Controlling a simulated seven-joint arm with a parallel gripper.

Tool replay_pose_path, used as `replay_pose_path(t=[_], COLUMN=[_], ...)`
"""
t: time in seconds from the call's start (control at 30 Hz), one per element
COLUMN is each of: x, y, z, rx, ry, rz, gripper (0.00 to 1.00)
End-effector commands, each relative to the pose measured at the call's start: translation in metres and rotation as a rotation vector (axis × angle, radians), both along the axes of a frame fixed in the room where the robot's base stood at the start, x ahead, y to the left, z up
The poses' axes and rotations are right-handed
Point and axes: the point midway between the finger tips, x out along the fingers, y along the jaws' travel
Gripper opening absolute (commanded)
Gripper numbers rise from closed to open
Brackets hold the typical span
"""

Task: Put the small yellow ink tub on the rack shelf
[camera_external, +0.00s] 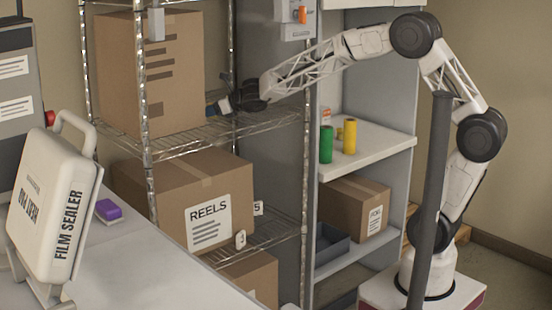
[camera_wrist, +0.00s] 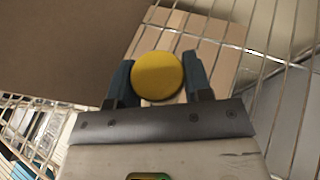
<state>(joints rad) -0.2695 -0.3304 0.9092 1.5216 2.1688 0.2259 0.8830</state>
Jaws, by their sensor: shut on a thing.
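My gripper (camera_external: 220,104) reaches in over the wire rack shelf (camera_external: 250,127), beside the large upper cardboard box. In the wrist view, its two blue fingers (camera_wrist: 157,78) are shut on the small yellow ink tub (camera_wrist: 158,70), seen as a round yellow disc. The wire shelf (camera_wrist: 215,42) shows past the tub in that view. The tub cannot be made out in the outside view. Whether its underside touches the wires cannot be told.
A tall box (camera_external: 178,75) fills the left of the shelf; its brown side (camera_wrist: 60,40) also shows in the wrist view. Metal posts (camera_external: 143,100) bound the rack. Green (camera_external: 326,144) and yellow (camera_external: 349,136) cylinders stand on a white shelf (camera_external: 375,148) at right.

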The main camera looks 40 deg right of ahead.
Motion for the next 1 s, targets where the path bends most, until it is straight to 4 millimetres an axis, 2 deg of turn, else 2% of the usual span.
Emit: replay_pose_path(t=[0.1,0.13,0.3,0.77,1.0], x=[0.000,0.000,0.000,0.000,-0.017], y=[0.000,0.000,0.000,0.000,-0.009], z=[-0.002,-0.002,-0.002,0.001,0.010], rx=[0.000,0.000,0.000,0.000,0.000], ry=[-0.001,-0.001,0.000,0.001,-0.001], rz=[0.000,0.000,0.000,0.000,0.000], gripper=[0.22,0.49,0.71,0.71,0.71])
